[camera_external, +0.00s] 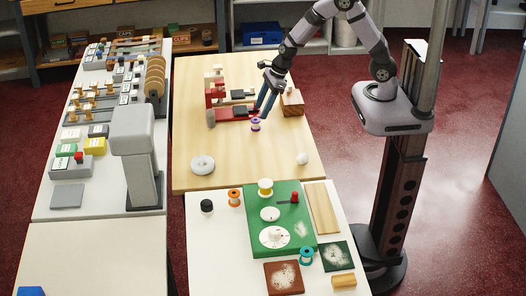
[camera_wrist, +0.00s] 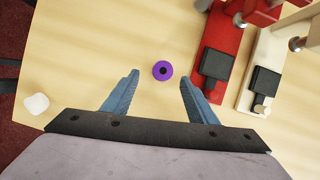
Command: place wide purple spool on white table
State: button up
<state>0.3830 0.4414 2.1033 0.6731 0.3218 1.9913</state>
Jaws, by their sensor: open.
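The purple spool (camera_external: 255,124) stands on the wooden table (camera_external: 240,165), close to the red device. In the wrist view the spool (camera_wrist: 162,71) shows from above as a purple disc with a dark centre hole. My gripper (camera_external: 262,112) is just above and beside the spool in the external view. In the wrist view its two blue fingers (camera_wrist: 158,82) are spread apart, with the spool ahead of and between the tips; nothing is held. The white table (camera_external: 215,262) is at the front, bearing a green board, other spools and boards.
A red device (camera_wrist: 219,55) and a white one (camera_wrist: 263,75) stand right of the spool in the wrist view. A wooden block (camera_external: 291,104) is beside my gripper. A white ring (camera_external: 203,165) and small white object (camera_external: 303,158) lie on the wooden table. The white table's front left looks clear.

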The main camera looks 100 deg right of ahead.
aim_at(256, 120)
jog(key=shift+b+x, duration=0.85)
jog(key=shift+x, duration=2.75)
jog(key=shift+d, duration=0.25)
jog(key=c, duration=1.2)
jog(key=shift+r, duration=0.1)
jog(key=shift+c, duration=0.2)
notch_tip(256, 120, up, 10)
jog(key=p, duration=0.3)
jog(key=shift+p, duration=0.4)
jog(key=shift+n, duration=0.3)
